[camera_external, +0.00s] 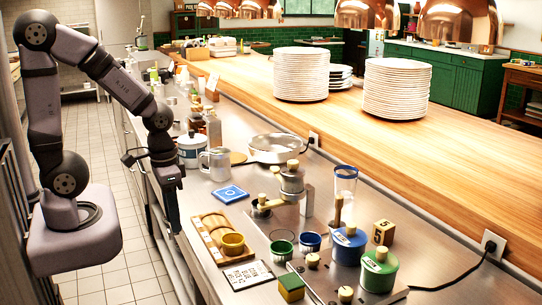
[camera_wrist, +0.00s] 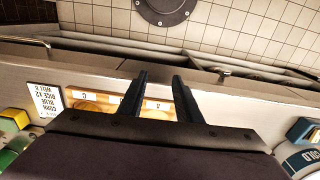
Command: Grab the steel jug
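The steel jug (camera_external: 216,163) stands upright on the steel counter in the external view, a grey cylinder with a handle on its left side. The jug is not visible in the wrist view.
Tins crowd the right.

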